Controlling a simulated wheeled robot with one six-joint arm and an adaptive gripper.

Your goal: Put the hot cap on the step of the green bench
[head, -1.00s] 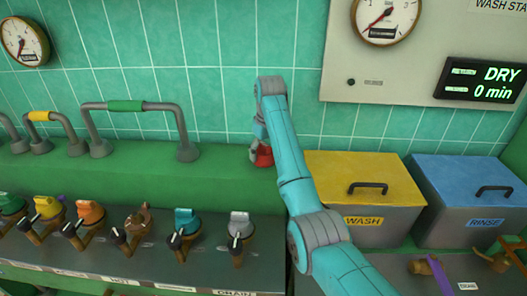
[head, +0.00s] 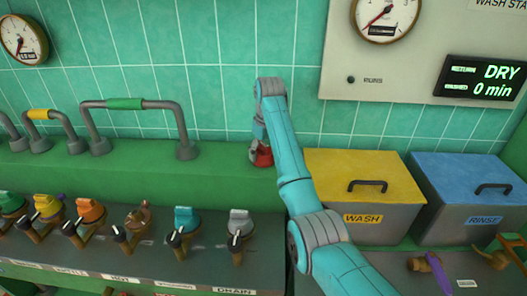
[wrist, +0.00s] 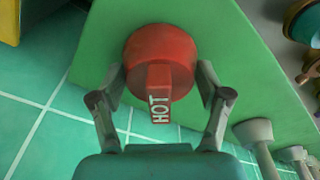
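The hot cap (wrist: 160,55) is a round red cap with a raised bar reading HOT. In the wrist view it sits between the two fingertips of my gripper (wrist: 161,78), which meet its sides. In the head view the red cap (head: 262,157) shows low beside my blue arm, at the step of the green bench (head: 222,165), near the tiled wall. My gripper (head: 258,148) is above and around it, partly hidden by my arm. I cannot tell whether the cap's underside touches the step.
Grey pipe loops, one with a green band (head: 125,104), stand on the step to the left. Several coloured taps (head: 186,220) line the lower front. A yellow-lidded wash bin (head: 365,180) and blue-lidded rinse bin (head: 470,185) stand right. The step between loops and cap is clear.

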